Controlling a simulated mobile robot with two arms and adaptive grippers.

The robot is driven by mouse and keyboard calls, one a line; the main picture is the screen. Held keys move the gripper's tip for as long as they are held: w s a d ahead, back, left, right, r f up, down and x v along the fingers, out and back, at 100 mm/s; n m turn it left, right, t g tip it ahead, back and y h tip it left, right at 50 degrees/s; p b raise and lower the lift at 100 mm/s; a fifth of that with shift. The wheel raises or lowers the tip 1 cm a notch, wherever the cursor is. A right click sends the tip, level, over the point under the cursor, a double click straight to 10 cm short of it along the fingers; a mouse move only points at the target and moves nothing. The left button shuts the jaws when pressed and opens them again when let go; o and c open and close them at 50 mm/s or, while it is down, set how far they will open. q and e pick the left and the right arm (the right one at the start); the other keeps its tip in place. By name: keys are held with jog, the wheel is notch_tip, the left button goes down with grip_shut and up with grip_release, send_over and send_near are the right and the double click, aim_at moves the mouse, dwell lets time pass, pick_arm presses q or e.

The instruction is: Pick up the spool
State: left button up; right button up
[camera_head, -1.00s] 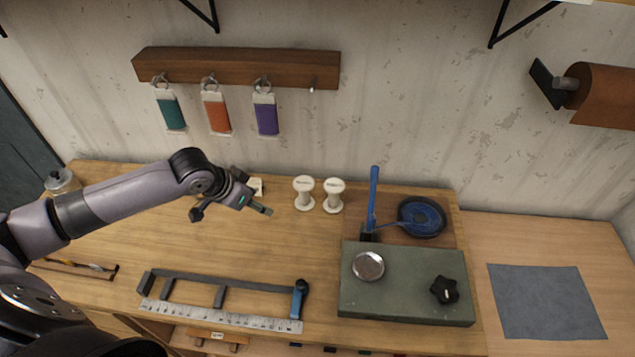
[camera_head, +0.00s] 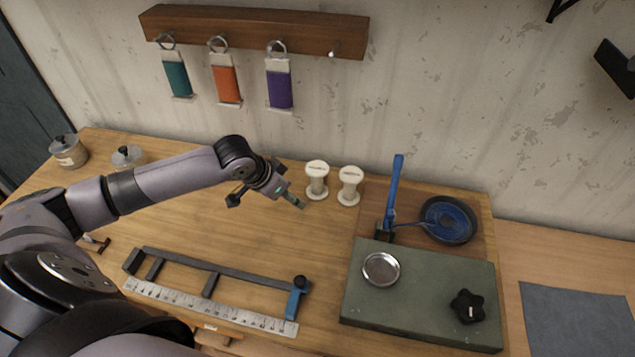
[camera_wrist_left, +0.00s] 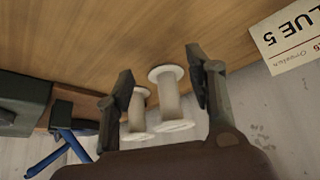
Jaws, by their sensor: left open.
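Two pale, cream-white flanged spools stand upright side by side at the back of the wooden workbench. In the head view they are the left spool (camera_head: 317,181) and the right spool (camera_head: 349,186). My left gripper (camera_head: 266,200) is open and empty just left of the spools, apart from them. In the left wrist view my open left gripper (camera_wrist_left: 162,84) frames the nearer spool (camera_wrist_left: 168,98) between its fingers. The other spool (camera_wrist_left: 137,110) shows beside it, partly behind one finger. My right gripper is not in view.
Right of the spools are a blue-handled tool (camera_head: 396,192), a blue-lined dish (camera_head: 447,219) and a green base block (camera_head: 425,298). A ruler (camera_head: 205,304) lies in front. A printed card (camera_wrist_left: 288,36) lies near my left gripper. Key fobs hang above.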

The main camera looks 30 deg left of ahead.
aim_at(322, 174)
pick_arm(q)
jog(key=w, duration=0.1)
jog(key=w+d+p, duration=0.1)
jog(key=w, duration=0.2)
jog(key=shift+w+d+r, duration=0.2)
jog(key=shift+d, duration=0.15)
jog(key=shift+w+d, duration=0.2)
jog(key=shift+w, duration=0.35)
jog(key=w+p, duration=0.1)
jog(key=w+d, duration=0.1)
jog(key=w, duration=0.1)
jog(key=w+p, duration=0.1)
jog(key=shift+w+d+f+p, duration=0.35)
jog(key=shift+f, duration=0.3)
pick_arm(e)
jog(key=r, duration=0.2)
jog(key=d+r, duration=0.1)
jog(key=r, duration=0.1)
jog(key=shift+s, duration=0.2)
pick_arm(q)
jog(key=shift+c, duration=0.2)
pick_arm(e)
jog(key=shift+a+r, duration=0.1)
pick_arm(q)
jog(key=c, duration=0.8)
jog(key=shift+c, duration=1.1)
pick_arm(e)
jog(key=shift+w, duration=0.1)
